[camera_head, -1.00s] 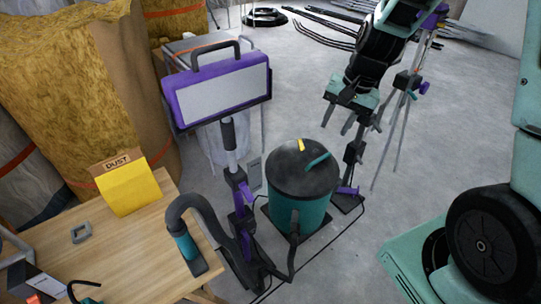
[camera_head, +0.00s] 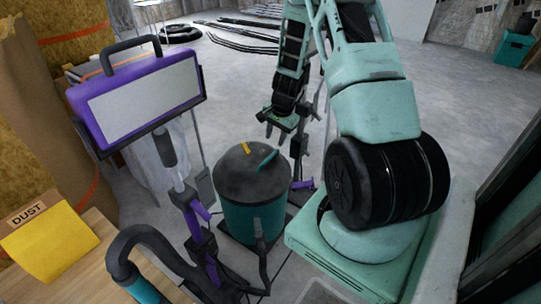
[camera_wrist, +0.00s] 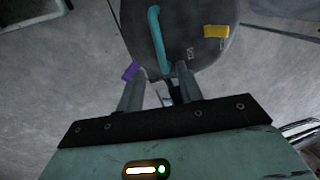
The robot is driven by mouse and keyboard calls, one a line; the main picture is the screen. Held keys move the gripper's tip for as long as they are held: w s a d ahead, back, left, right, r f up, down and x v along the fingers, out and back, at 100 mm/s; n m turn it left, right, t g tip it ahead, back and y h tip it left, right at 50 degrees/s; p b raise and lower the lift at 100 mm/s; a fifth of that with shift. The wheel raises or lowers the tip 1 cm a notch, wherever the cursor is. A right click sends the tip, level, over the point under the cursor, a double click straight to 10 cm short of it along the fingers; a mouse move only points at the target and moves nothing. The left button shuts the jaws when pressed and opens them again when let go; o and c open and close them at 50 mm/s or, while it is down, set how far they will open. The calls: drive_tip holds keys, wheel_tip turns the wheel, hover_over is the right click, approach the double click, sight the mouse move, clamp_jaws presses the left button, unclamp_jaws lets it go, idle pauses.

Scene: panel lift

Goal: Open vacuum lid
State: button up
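The vacuum (camera_head: 254,214) is a teal drum standing on the floor, with its dark grey round lid (camera_head: 250,172) lying shut on top. The lid has a teal handle (camera_head: 268,160) and a small yellow tab (camera_head: 246,148). In the wrist view the lid (camera_wrist: 195,45) fills the upper middle, with the teal handle (camera_wrist: 158,38) left of the yellow tab (camera_wrist: 216,31). My gripper (camera_head: 276,134) is above and behind the lid in the head view, apart from it. Its two fingers (camera_wrist: 160,82) are spread with nothing between them, pointing toward the handle side of the lid.
A purple-framed panel (camera_head: 140,95) on a stand is left of the vacuum. A wooden table (camera_head: 85,275) with a yellow dust bag (camera_head: 48,243) and a black hose (camera_head: 150,238) is at the lower left. Cables lie on the floor behind; the middle floor is open.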

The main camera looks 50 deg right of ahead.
sight(271, 156)
drive_tip(key=f, duration=0.2)
drive_tip(key=w+f+b, duration=0.1)
drive_tip(key=f, duration=0.5)
drive_tip(key=shift+w+f, duration=0.2)
drive_tip(key=shift+w, duration=0.1)
clamp_jaws()
